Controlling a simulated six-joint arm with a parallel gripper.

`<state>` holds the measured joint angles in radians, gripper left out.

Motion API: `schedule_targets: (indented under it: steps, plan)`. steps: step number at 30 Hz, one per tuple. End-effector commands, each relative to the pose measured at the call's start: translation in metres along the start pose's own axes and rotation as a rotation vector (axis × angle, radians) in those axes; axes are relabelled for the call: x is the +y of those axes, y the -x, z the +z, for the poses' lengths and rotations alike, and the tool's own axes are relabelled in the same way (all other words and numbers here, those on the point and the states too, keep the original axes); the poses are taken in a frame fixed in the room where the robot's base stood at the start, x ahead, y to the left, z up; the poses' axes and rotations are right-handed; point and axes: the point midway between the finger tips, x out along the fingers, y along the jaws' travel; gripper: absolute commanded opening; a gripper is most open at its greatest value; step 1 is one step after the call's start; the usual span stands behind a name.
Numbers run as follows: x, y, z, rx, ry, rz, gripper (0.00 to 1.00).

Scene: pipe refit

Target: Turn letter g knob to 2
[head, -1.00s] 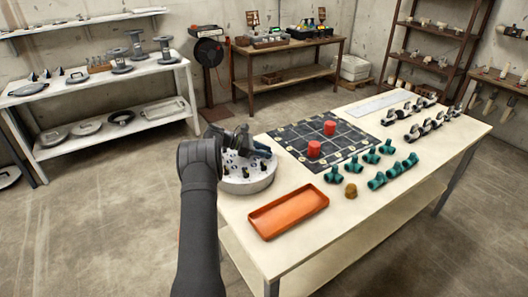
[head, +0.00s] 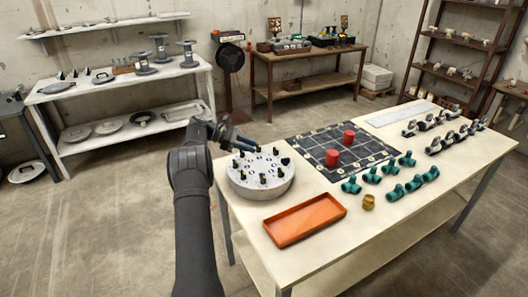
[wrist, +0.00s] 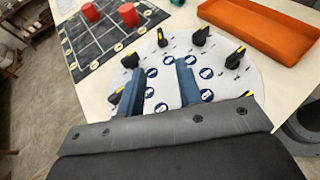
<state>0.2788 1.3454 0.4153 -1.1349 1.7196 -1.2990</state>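A round, pale grey panel (head: 262,187) stands on the near left part of the table. It carries several black knobs with yellow marks and several blue round labels. In the wrist view the panel (wrist: 222,80) lies below my gripper, with knobs at its edge, such as one knob (wrist: 236,57) on the right and another knob (wrist: 200,35) at the top. The letters and numbers are too small to read, so I cannot tell which knob is g. My gripper (wrist: 160,88) is open, with blue fingers apart and no knob between them. In the head view my gripper (head: 250,142) is above the panel's far left side.
An orange tray (head: 305,219) lies right of the panel. A dark grid board (head: 315,148) with two red cylinders (head: 333,157) lies behind it. Several teal pipe fittings (head: 396,192) and a brass fitting (head: 368,202) stand on the right. Grey fittings (head: 450,132) stand further back.

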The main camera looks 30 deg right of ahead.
Motion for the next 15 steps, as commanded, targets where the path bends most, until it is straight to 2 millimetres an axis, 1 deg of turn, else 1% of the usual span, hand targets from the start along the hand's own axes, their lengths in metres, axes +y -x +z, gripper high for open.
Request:
schedule_targets:
  steps: [1, 6, 9, 15]
  plan:
    - [0.000, 0.010, -0.001, 0.001, 0.000, 0.003, 0.33]
    - [0.000, 0.028, 0.000, 0.000, -0.001, 0.001, 0.33]
    - [0.000, 0.032, 0.000, 0.000, 0.000, 0.000, 0.33]
    - [0.000, 0.033, 0.000, 0.000, 0.000, 0.000, 0.33]
